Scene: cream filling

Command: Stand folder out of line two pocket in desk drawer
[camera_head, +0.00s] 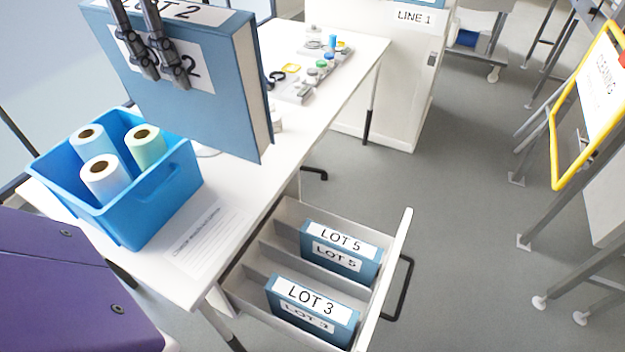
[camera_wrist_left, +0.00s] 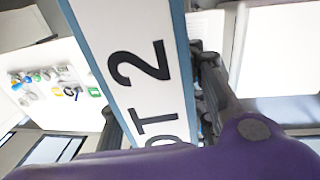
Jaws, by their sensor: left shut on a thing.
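My left gripper (camera_head: 157,62) is shut on a blue folder (camera_head: 200,105) with white "LOT 2" labels. It holds the folder upright in the air above the desk, behind the blue bin. In the left wrist view the folder's label (camera_wrist_left: 130,75) fills the middle, with gripper fingers on both sides of it. The desk drawer (camera_head: 283,212) is pulled open at the lower middle. In it stand a "LOT 5" folder (camera_head: 341,250) and a "LOT 3" folder (camera_head: 312,312), with dividers making pockets around them. My right gripper is not in view.
A blue bin (camera_head: 150,215) with several paper rolls stands on the white desk (camera_head: 255,180), beside a printed sheet (camera_head: 208,238). Small jars and a tray (camera_head: 297,90) lie farther back. A "LINE 1" cabinet (camera_head: 400,75) stands behind. A yellow-framed sign (camera_head: 557,145) is at right.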

